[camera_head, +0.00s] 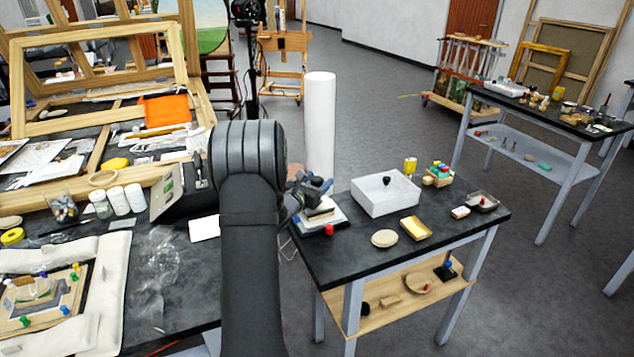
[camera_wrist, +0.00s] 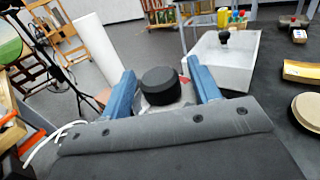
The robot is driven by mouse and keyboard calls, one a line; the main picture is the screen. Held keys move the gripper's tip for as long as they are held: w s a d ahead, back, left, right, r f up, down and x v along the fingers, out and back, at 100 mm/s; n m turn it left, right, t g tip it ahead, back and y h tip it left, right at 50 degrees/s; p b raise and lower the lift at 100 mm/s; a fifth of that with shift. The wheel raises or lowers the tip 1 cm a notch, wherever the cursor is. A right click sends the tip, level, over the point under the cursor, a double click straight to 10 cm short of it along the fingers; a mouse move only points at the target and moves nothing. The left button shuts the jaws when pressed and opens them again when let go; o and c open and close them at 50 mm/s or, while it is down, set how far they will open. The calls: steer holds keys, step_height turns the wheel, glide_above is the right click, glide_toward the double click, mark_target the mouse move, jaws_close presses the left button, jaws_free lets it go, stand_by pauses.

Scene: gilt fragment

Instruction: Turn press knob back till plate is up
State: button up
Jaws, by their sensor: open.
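A black round knob (camera_wrist: 161,87) shows in the wrist view between my two blue fingers, on top of a pale body. My gripper (camera_wrist: 160,70) is open, with a finger on each side of the knob and a small gap visible on both sides. In the head view my gripper (camera_head: 312,186) is over a small press with pale, stacked plates (camera_head: 322,215) at the left end of the black side table. The knob is hidden there by my gripper. I cannot tell how high the press plate stands.
On the side table (camera_head: 345,255) are a white box (camera_head: 385,196) with a black knob, a round tan disc (camera_head: 384,238), a gold block (camera_head: 415,229) and a red piece (camera_head: 329,230). A tall white roll (camera_head: 320,125) stands behind. A cluttered workbench (camera_head: 180,290) is at left.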

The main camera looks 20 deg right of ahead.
steer(key=c, duration=1)
steer(key=shift+t, duration=0.3)
steer(key=shift+d+r+n+t+y, duration=0.1)
steer(key=shift+n+t+y, duration=1.4)
steer(key=shift+y, duration=0.1)
